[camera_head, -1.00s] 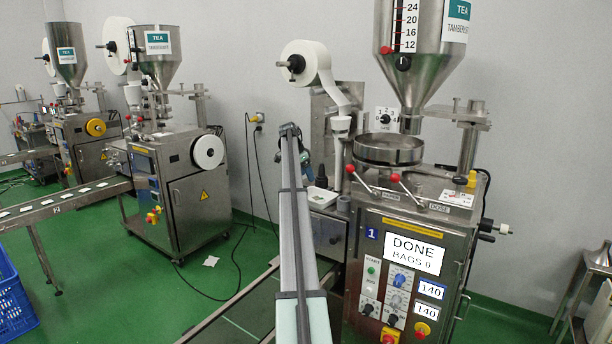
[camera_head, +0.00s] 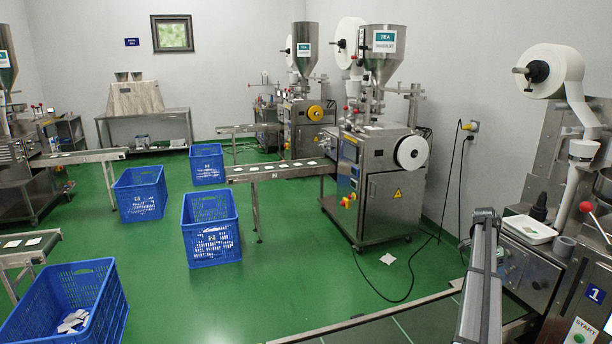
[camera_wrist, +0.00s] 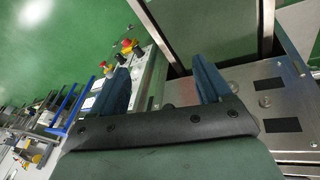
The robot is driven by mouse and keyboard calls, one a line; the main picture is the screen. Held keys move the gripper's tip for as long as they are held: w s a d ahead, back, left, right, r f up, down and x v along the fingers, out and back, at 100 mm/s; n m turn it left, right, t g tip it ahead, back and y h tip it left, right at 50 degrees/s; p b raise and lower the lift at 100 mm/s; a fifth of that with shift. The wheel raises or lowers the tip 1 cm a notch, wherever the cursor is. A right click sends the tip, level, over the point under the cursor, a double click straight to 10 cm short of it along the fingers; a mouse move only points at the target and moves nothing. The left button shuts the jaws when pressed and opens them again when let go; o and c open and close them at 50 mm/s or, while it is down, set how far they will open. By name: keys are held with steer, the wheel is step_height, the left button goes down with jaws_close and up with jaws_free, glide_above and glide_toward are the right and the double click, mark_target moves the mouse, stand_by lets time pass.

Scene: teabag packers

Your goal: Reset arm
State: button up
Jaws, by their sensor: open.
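My gripper (camera_wrist: 161,68) is open in the wrist view, with its two dark blue fingers apart and nothing held between them. Past the fingers are a green floor, metal rails and a steel plate with black rectangles. In the head view my arm's grey link rises at the lower right, beside the tea machine marked 1 (camera_head: 592,296). I cannot make out the gripper's fingers clearly in the head view.
A second tea machine (camera_head: 397,195) stands behind, with a conveyor (camera_head: 285,170) running left from it. Several blue crates, one with bags (camera_head: 100,308), stand on the floor. A white tray (camera_head: 530,229) sits by machine 1. A white scrap (camera_head: 388,259) lies on open green floor.

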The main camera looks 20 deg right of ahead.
steer(key=s+a+f+n+g+y, duration=0.1)
steer(key=s+a+f, duration=0.55)
steer(key=a, duration=0.55)
steer(key=s+a+f+n+g+y, duration=0.1)
steer(key=s+a+f+n, duration=0.1)
steer(key=s+a+f, duration=0.8)
steer(key=s+a+f+n+g+y, duration=0.1)
steer(key=s+a+f, duration=0.35)
steer(key=a, duration=1.05)
steer(key=s+a+f+n, duration=0.2)
steer(key=a+f+n, duration=0.35)
steer(key=a, duration=0.45)
steer(key=s+a+f+n, duration=0.2)
steer(key=a+f+n, duration=0.2)
steer(key=a+f, duration=0.5)
steer(key=s+a+f+n, duration=0.3)
steer(key=s+a+n, duration=0.1)
steer(key=a, duration=0.3)
steer(key=s+a+f+n+h, duration=0.1)
steer(key=s+a+f+n, duration=0.3)
steer(key=a, duration=0.4)
steer(key=shift+s+f, duration=0.3)
steer(key=shift+s, duration=0.4)
steer(key=shift+a, duration=0.1)
